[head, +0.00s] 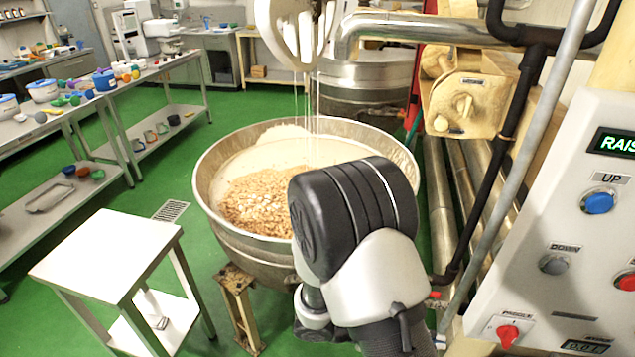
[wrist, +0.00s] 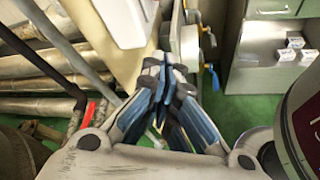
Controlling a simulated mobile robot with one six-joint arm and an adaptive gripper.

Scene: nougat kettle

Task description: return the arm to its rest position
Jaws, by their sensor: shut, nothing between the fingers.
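My arm (head: 350,225) is folded in front of the kettle in the head view, its dark joint covering part of the kettle's near right side. My gripper does not show in the head view. In the wrist view my gripper (wrist: 164,62) is shut and empty, with its fingertips together. It points towards a tan machine side with a white box on it, above the green floor. The fingers appear apart from everything around them.
The steel kettle (head: 225,242) holds nuts and a pale mass under a raised paddle (head: 290,30). A white stand (head: 105,255) is at the left. The control panel (head: 560,230) stands close at the right. Pipes (wrist: 45,65) run left of my gripper. Green floor is free between stand and benches.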

